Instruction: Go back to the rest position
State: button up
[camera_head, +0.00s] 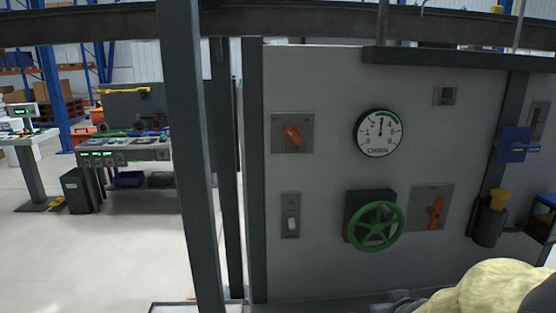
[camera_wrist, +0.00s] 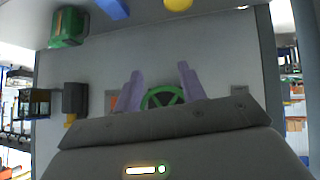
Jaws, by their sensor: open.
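My gripper (camera_wrist: 160,88) shows in the wrist view with its two purple fingers apart and nothing between them. Behind the fingers, a green handwheel (camera_wrist: 160,97) shows on the grey panel. The head view shows the same green handwheel (camera_head: 375,227) low on the light grey panel (camera_head: 325,175). My gripper does not show in the head view; only a yellowish rounded part and dark grey parts appear at its bottom right, and I cannot tell if they are mine.
The panel carries a round gauge (camera_head: 380,133), an orange rotary knob (camera_head: 293,135), a white switch (camera_head: 291,224) and an orange lever (camera_head: 436,213). A dark holder (camera_head: 488,227) with a yellow item hangs at right. Grey posts (camera_head: 190,150) stand left of the panel; open floor (camera_head: 110,255) lies beyond.

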jog(key=s+a+f+g+y+p, duration=0.1)
jog(key=s+a+f+g, duration=0.4)
jog(key=s+a, duration=0.4)
jog(key=shift+f+g+y, duration=0.15)
jog(key=shift+g+y, duration=0.15)
jog(key=shift+g, duration=0.5)
dwell(0.8)
